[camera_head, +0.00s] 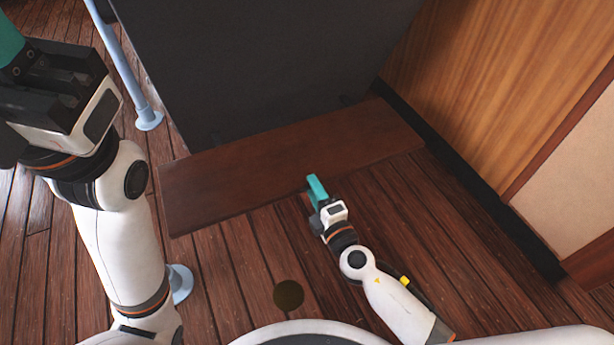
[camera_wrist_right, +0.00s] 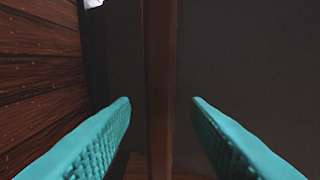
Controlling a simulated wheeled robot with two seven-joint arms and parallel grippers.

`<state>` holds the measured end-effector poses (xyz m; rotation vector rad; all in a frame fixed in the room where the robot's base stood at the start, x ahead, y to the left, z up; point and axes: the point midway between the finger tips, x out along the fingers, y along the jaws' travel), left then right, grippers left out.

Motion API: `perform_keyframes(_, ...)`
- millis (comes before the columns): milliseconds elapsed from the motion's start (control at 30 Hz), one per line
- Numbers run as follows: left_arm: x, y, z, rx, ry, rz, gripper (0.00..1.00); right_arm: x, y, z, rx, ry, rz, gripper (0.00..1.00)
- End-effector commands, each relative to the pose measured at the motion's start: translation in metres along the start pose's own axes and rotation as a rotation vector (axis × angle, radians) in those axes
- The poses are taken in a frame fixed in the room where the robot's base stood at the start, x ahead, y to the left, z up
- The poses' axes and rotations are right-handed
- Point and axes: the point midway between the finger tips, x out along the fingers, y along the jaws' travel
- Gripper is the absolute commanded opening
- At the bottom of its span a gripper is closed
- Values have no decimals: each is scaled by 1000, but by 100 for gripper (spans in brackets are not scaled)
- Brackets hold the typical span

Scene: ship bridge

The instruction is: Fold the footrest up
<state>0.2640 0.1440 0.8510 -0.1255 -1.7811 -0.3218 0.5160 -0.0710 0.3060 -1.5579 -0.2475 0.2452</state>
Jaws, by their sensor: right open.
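The footrest (camera_head: 260,165) is a long dark brown board at the base of a dark grey panel, sticking out flat over the floor in the head view. My right gripper (camera_head: 317,188) is at its front edge, right of the middle. In the right wrist view the footrest's edge (camera_wrist_right: 158,80) runs as a narrow upright strip between the two open teal fingers (camera_wrist_right: 160,115), with gaps on both sides. Whether the fingertips reach past the edge is unclear. My left gripper (camera_head: 10,45) is raised at the upper left, cut off by the picture's edge.
The dark grey panel (camera_head: 260,60) rises behind the footrest. A wood-panelled wall (camera_head: 490,70) with a black skirting stands close on the right. A light blue post (camera_head: 125,60) stands on the left. Plank floor (camera_head: 235,270) is free in front.

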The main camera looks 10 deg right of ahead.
Motion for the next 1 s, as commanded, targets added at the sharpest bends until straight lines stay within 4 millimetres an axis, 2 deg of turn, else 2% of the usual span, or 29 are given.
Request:
perform_keyframes(100, -1, 0, 0, 0, 1, 0, 31, 22, 0, 0, 2, 1, -1, 42)
perform_keyframes(233, -1, 0, 0, 0, 0, -1, 31, 37, 0, 0, 2, 0, -1, 42)
perform_keyframes(400, 0, 0, 0, 0, 0, -1, 31, 45, 0, 0, 2, -1, 1, 42)
perform_keyframes(633, 0, 0, 0, 0, 0, -1, 31, 45, 0, 0, 1, -1, 1, 42)
perform_keyframes(667, 0, 0, 0, 0, 0, -1, 31, 45, 1, 0, 1, -1, 1, 40)
perform_keyframes(900, 0, 0, 0, 0, 0, -1, 31, 45, 1, 0, 1, 0, 1, 1)
perform_keyframes(1000, 0, 0, 0, 0, -1, -1, 31, 45, 1, 0, 1, 0, 1, 0)
